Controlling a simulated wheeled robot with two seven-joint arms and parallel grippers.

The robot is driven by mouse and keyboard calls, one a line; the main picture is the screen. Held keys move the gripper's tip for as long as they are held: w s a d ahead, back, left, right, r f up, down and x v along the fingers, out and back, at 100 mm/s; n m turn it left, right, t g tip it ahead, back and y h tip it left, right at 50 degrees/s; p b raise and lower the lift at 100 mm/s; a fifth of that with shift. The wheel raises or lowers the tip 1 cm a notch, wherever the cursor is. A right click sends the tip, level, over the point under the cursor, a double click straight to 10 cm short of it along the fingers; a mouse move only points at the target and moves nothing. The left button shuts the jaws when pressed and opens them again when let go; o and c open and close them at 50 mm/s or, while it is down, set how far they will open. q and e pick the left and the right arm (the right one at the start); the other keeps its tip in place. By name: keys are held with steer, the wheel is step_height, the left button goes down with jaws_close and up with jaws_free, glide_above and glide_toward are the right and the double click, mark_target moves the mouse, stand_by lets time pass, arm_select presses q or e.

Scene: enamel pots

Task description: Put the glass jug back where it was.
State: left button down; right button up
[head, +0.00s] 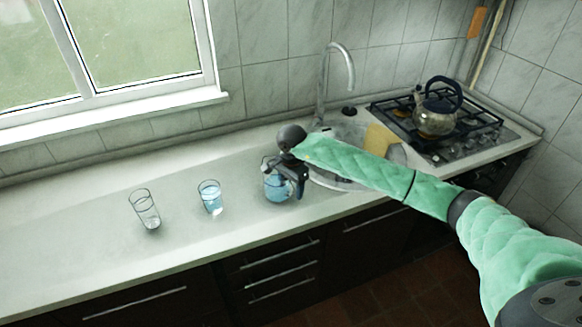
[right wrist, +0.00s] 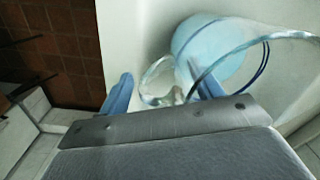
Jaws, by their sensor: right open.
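The glass jug (head: 275,187) holds blue liquid and stands on the counter, left of the sink. My right gripper (head: 298,181) is at the jug's right side and hides part of it. In the right wrist view, the jug's blue body (right wrist: 205,48) is close ahead. The open fingers of my right gripper (right wrist: 164,90) have a curved piece of clear glass, seemingly the handle, between them. I cannot tell whether they touch it. My left gripper is not in view.
A glass with blue liquid (head: 210,197) and an empty-looking glass (head: 145,209) stand left of the jug. The sink with its tap (head: 338,75) and a yellow sponge (head: 380,139) lies to the right. A kettle (head: 437,117) sits on the stove (head: 465,148). The left counter is clear.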

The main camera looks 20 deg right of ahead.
steer(key=shift+r, duration=0.4)
step_height(320, 180, up, 2)
steer(key=shift+b, duration=0.7)
step_height(320, 180, up, 7)
steer(key=b, duration=0.2)
steer(key=shift+b, duration=0.35)
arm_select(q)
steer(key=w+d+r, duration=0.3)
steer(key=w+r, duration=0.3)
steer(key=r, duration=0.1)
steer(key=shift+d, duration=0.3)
arm_select(e)
steer(key=shift+s+d+r, duration=0.1)
steer(key=shift+r, duration=0.95)
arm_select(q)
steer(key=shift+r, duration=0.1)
